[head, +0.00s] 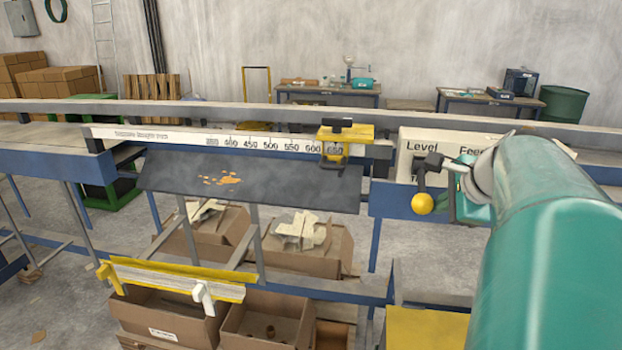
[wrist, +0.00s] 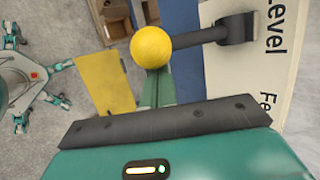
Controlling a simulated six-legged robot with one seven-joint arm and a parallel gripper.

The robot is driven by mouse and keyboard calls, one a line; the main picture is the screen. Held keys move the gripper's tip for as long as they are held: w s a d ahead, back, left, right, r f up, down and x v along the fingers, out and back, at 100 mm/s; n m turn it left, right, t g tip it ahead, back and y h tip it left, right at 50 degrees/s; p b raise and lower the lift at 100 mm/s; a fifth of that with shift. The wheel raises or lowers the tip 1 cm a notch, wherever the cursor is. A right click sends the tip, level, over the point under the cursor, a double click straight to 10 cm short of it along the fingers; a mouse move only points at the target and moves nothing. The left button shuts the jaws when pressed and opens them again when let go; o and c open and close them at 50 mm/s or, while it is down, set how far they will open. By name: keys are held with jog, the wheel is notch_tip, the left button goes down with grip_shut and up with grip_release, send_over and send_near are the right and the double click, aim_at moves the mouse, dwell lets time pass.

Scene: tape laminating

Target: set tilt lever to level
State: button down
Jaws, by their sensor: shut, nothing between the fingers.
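The tilt lever has a yellow ball knob (head: 422,203) on a dark arm (head: 421,180) that hangs down from a dark hub below the word Level. The white label plate (head: 403,140) reads Level, with Feed partly hidden by my arm to its right. In the wrist view, the yellow knob (wrist: 151,46) and its dark shaft (wrist: 205,34) stand ahead of my gripper (wrist: 154,82). The gripper's narrow teal fingers are together and empty, with their tips close behind or under the knob. I cannot tell whether they touch it. My arm hides most of the gripper in the head view.
A long ruler rail (head: 210,138) with a yellow stop (head: 346,133) runs left of the lever. A dark sloped plate (head: 290,190) lies below it. Cardboard boxes (head: 170,318) stand under the blue frame. A yellow panel (head: 425,328) is below the lever.

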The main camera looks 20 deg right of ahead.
jog(key=shift+s+a+r+g+y, duration=0.15)
jog(key=shift+r+g+y, duration=0.35)
jog(key=shift+r+g, duration=0.3)
jog(key=shift+w+d+r+m+g+y, duration=0.15)
jog(key=shift+r+g+y, duration=0.3)
jog(key=shift+r, duration=0.55)
jog(key=shift+w+r+m+g+y, duration=0.1)
jog(key=shift+r+g+y, duration=0.1)
jog(key=shift+r+g, duration=0.55)
jog(key=shift+w+d+r+m+g+y, duration=0.15)
jog(key=shift+r+g+y, duration=0.2)
jog(key=shift+r, duration=1.8)
